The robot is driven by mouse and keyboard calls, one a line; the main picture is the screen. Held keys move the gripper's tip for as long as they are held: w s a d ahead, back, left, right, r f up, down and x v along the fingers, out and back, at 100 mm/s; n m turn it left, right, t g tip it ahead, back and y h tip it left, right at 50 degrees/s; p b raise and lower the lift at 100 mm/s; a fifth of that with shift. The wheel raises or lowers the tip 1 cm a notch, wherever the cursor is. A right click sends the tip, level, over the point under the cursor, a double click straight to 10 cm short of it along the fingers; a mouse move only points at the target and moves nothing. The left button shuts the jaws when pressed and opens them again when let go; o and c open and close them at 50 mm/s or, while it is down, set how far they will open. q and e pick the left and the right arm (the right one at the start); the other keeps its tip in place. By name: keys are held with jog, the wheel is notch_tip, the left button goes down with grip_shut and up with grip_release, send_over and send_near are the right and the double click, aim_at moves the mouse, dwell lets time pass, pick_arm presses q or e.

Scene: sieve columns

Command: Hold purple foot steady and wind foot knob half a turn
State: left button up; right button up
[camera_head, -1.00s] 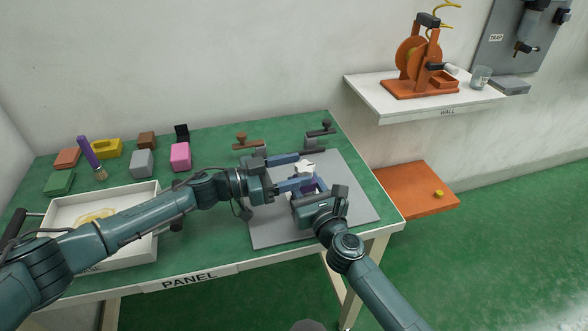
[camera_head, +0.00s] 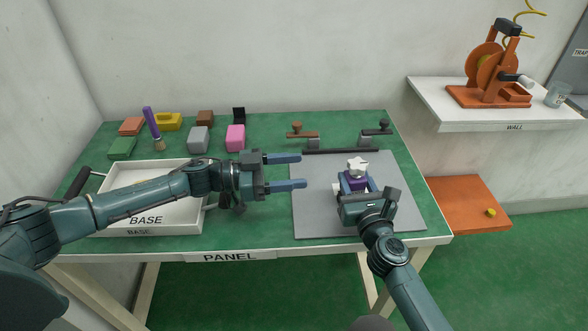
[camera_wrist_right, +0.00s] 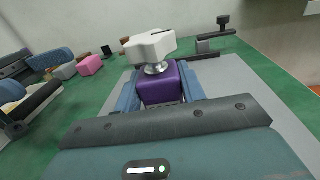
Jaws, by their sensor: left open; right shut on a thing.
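The purple foot (camera_head: 354,182) stands upright on the grey plate, with a white star-shaped foot knob (camera_head: 357,163) on top. In the right wrist view the purple foot (camera_wrist_right: 158,84) sits between my right fingers, and the white knob (camera_wrist_right: 149,46) rises above it on a silver collar. My right gripper (camera_head: 355,184) is shut on the purple foot from the front. My left gripper (camera_head: 303,171) is open and empty, its two fingers pointing right, to the left of the knob and apart from it. The foot's lower front is hidden by my right gripper.
The grey plate (camera_head: 315,215) lies on the green table, with a dark bar and two clamps (camera_head: 303,132) (camera_head: 375,130) behind it. A white BASE tray (camera_head: 120,222) stands at left. Several coloured blocks (camera_head: 236,137) and a purple-handled brush (camera_head: 152,127) are at the back.

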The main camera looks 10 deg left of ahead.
jog(key=o, duration=1.2)
